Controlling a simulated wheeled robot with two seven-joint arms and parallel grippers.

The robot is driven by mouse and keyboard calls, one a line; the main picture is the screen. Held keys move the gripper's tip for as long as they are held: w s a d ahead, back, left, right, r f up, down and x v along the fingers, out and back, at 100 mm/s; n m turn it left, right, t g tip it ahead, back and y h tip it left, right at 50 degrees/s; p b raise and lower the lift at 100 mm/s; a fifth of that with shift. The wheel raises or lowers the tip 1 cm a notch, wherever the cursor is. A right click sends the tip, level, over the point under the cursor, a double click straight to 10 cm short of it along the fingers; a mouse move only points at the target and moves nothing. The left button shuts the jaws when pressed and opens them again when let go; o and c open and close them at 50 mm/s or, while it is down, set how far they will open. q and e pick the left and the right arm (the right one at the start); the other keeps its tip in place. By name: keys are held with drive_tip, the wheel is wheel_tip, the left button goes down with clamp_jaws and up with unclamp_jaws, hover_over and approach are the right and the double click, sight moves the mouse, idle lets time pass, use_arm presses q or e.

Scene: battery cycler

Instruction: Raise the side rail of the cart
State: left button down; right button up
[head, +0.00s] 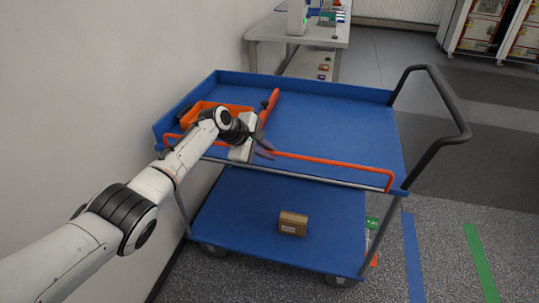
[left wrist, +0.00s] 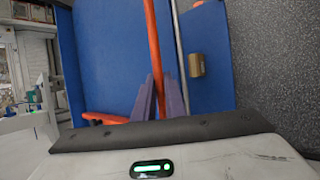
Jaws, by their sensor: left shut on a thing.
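The blue cart's (head: 330,110) side rail (head: 325,159) is an orange-red bar running along the near long edge of the upper shelf. Its right end bends down to the shelf edge near the handle corner. My left gripper (head: 264,148) is at the middle of the rail, shut on it. In the left wrist view, the rail (left wrist: 153,40) passes between the two purple-grey fingers of the left gripper (left wrist: 159,98). The part of the rail behind my wrist is hidden. My right gripper is not in view.
A black handle (head: 455,100) rises at right. A wall borders the left; a grey table (head: 300,32) stands behind.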

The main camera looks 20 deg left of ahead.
use_arm(q)
drive_tip(key=shift+w+g, duration=0.2)
drive_tip(key=shift+g, duration=0.2)
idle(0.3)
drive_tip(key=c, duration=1.8)
unclamp_jaws()
drive_tip(key=shift+w+a+f, duration=0.1)
drive_tip(key=shift+s+a+r+p, duration=0.15)
drive_tip(key=shift+s+r+p, duration=0.1)
drive_tip(key=shift+r+p, duration=0.25)
drive_tip(key=shift+p+v, duration=1.25)
drive_tip(key=shift+v, duration=3.4)
drive_tip(key=shift+s, duration=0.1)
